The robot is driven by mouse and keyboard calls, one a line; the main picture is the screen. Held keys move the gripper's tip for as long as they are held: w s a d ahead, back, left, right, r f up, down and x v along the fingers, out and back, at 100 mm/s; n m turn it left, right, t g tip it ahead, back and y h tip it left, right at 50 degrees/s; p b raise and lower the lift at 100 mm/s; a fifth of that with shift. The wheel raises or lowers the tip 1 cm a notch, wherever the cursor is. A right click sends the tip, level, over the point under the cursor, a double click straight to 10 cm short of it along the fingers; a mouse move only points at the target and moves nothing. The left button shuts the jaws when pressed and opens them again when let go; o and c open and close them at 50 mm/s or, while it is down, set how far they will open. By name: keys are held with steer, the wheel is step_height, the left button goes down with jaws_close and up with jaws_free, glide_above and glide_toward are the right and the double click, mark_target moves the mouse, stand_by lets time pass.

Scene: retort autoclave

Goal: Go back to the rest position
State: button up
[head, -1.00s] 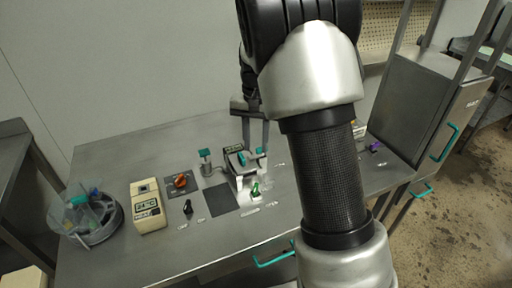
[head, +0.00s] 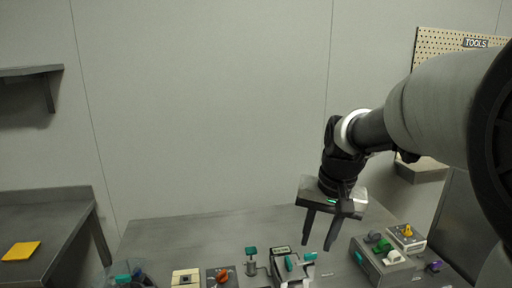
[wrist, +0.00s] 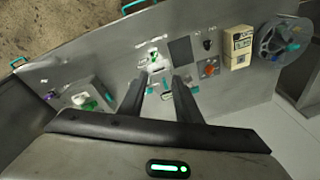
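My gripper (head: 319,245) hangs above the steel bench (head: 200,235) with its fingers pointing down. Its two fingers are apart and nothing shows between them. In the wrist view the open fingers (wrist: 158,88) reach towards the bench panel, seen from above. The small device with a display and teal levers (head: 283,258) stands below and left of the fingers in the head view, apart from them. My arm comes in from the right side of the head view.
A teal-topped post (head: 251,263) and an orange-red knob (head: 222,276) are on the bench. A box with green and white knobs (head: 383,262) stands right of the gripper. A tools pegboard (head: 465,52) is behind my arm. A side table (head: 45,215) carries a yellow item (head: 20,251).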

steer(key=s+r+n+t+p, duration=0.1)
steer(key=s+r, duration=0.2)
steer(key=s, duration=0.5)
steer(key=s+r+n+t+p, duration=0.1)
steer(key=s+r, duration=0.3)
steer(key=s, duration=0.5)
steer(key=shift+n+t+h+p, duration=0.4)
steer(key=shift+n+t, duration=0.2)
steer(key=shift+t, duration=0.2)
